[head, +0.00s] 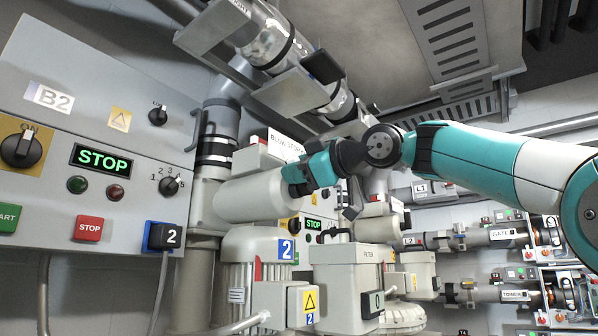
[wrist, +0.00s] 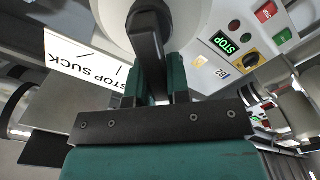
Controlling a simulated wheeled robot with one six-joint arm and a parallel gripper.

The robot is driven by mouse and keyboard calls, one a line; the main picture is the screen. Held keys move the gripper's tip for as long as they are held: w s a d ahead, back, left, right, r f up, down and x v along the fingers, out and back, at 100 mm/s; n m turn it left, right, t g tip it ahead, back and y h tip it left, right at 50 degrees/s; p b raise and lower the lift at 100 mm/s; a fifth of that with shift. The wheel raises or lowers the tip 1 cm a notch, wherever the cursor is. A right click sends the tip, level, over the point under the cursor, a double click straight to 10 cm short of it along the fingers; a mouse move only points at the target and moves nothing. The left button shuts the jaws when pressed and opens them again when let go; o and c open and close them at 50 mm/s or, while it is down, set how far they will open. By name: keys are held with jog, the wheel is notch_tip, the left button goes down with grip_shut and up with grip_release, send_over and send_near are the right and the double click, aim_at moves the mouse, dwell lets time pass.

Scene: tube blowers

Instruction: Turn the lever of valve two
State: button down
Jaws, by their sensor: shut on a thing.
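My gripper (wrist: 160,78) is shut on a black lever (wrist: 150,45), with a dark green finger on each side of it. The lever stands out from a round, pale valve body (wrist: 110,14). In the head view my gripper (head: 291,176) is at the right end of this pale cylindrical valve body (head: 245,198); the lever is hidden there. A white sign (wrist: 75,72) beside the lever reads "STOP SUCK" in the wrist view; its "BLOW STOP" part (head: 286,144) shows in the head view. I cannot tell which mark the lever points to.
Below the valve stands a blower with a blue "2" label (head: 287,249). A grey control panel marked B2 (head: 100,200) fills the left, its display reading STOP. A filter housing (head: 345,253) stands below my gripper. Clear pipes (head: 270,45) run overhead.

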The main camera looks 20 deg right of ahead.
jog(key=shift+r, duration=0.1)
jog(key=c, duration=1.1)
grip_release()
jog(key=shift+d, duration=0.1)
jog(key=b+v, duration=0.3)
jog(key=v, duration=1.4)
jog(key=shift+s, duration=0.1)
